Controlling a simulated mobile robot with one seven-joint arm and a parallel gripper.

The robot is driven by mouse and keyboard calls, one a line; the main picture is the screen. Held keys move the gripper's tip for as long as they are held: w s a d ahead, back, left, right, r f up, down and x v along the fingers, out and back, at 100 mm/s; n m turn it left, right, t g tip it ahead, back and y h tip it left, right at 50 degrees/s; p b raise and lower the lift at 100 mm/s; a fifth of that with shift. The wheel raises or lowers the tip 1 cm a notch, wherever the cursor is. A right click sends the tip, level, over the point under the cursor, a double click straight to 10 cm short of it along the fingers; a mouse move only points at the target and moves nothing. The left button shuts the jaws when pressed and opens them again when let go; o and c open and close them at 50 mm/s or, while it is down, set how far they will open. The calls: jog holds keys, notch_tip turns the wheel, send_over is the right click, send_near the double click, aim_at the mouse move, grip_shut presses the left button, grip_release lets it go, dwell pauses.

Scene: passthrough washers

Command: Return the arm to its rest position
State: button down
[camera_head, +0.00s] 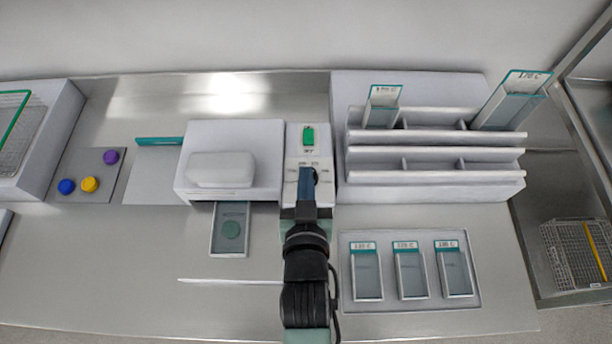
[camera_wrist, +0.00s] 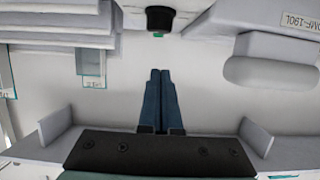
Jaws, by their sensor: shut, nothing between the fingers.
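My gripper (camera_head: 308,178) reaches forward over the bench in the head view, in front of a white panel (camera_head: 300,190) with a green switch (camera_head: 308,137) and a dark knob-like part near the fingertips. In the wrist view my gripper (camera_wrist: 160,75) shows two blue fingers pressed together with nothing between them. My arm runs back from the gripper toward the bottom of the head view.
Left of the arm stands a white box (camera_head: 268,150) with a tray (camera_head: 230,245) below its front. Right are a divided rack (camera_head: 440,185) and a mat (camera_head: 400,303) with three slide-like holders. Colored caps (camera_head: 90,184) sit far left. A wire basket (camera_head: 575,255) stands far right.

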dwell(0.4)
jog(key=w+r+t+b, duration=0.1)
jog(key=w+r+t, duration=0.3)
jog(key=r, duration=1.2)
jog(key=w+r+t+b, duration=0.1)
jog(key=w+r+t, duration=0.2)
jog(key=r, duration=1.2)
jog(key=s+r+t, duration=0.3)
jog(key=s+r, duration=0.2)
jog(key=r, duration=0.6)
jog(key=s+r+t, duration=0.3)
jog(key=s+r, duration=0.2)
jog(key=r, duration=0.7)
jog(key=shift+s+r+b, duration=0.2)
jog(key=shift+s+b, duration=0.1)
